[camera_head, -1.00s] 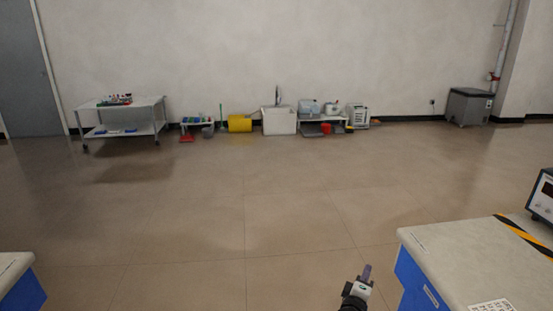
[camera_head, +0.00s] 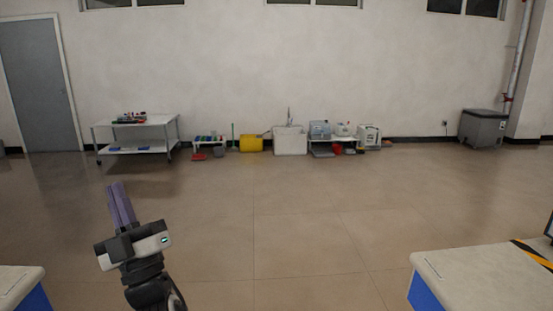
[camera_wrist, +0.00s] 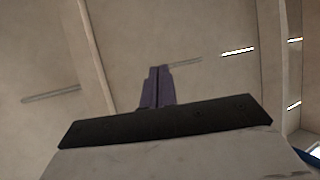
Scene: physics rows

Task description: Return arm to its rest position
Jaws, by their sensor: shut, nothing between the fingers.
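My gripper (camera_head: 121,190) is raised at the lower left of the head view, with its purple fingers pointing up and slightly left. The fingers are together with nothing between them. In the wrist view the closed fingers (camera_wrist: 157,88) point up against a plain wall or ceiling surface with thin lights. My gripper is over open floor in the head view and touches nothing there. Most of my arm is below the picture.
A bench (camera_head: 480,275) with a blue side stands at the lower right, another bench corner (camera_head: 18,285) at the lower left. Open floor (camera_head: 290,215) lies between. A white cart (camera_head: 138,133), a yellow bin (camera_head: 251,143), a sink (camera_head: 290,140) and a grey chest (camera_head: 482,128) line the far wall.

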